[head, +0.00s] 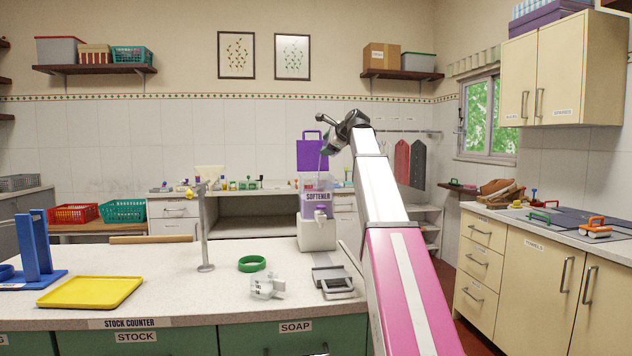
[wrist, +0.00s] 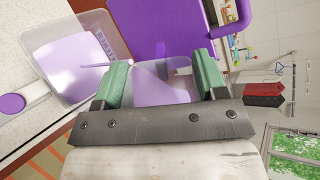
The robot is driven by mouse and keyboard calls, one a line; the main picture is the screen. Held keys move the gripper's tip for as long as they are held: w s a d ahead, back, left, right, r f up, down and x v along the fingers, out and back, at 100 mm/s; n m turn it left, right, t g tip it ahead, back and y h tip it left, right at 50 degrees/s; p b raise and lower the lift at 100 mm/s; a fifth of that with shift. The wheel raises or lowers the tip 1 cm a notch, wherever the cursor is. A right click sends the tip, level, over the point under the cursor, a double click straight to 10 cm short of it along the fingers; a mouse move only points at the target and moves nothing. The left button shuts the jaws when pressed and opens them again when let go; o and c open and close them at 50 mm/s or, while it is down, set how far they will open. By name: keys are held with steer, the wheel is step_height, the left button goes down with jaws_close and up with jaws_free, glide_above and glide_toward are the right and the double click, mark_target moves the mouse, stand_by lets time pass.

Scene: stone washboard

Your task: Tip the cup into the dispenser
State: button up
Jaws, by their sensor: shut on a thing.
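The dispenser (head: 319,208), labelled SOFTENER, has a clear top and stands on a white block on the counter. In the wrist view its open clear tank (wrist: 68,62) holds purple liquid, and a purple lid panel (head: 310,154) stands up behind it. My gripper (head: 332,138) is above the dispenser. In the wrist view my gripper (wrist: 160,78) has its green fingers shut on a see-through cup (wrist: 165,88) with purple liquid inside. The cup is tilted, and a thin purple stream (wrist: 95,65) runs from it toward the tank.
On the stock counter stand a yellow tray (head: 90,292), a blue stand (head: 38,250), a green ring (head: 252,263), a white clip-like item (head: 267,286) and a grey metal item (head: 333,282). A thin post (head: 204,235) rises left of the dispenser.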

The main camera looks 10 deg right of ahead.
steer(key=shift+a+f+n+h, duration=0.25)
steer(key=shift+f+n+h, duration=0.25)
steer(key=shift+f+h, duration=0.1)
stand_by(0.7)
steer(key=shift+s+a+f+n+h, duration=0.3)
steer(key=shift+a+f+n+h, duration=0.15)
steer(key=shift+a+f, duration=0.3)
stand_by(0.7)
steer(key=shift+a+f+n+t+h+p, duration=0.3)
steer(key=shift+f+n+h, duration=0.15)
steer(key=shift+f+n, duration=0.1)
stand_by(0.7)
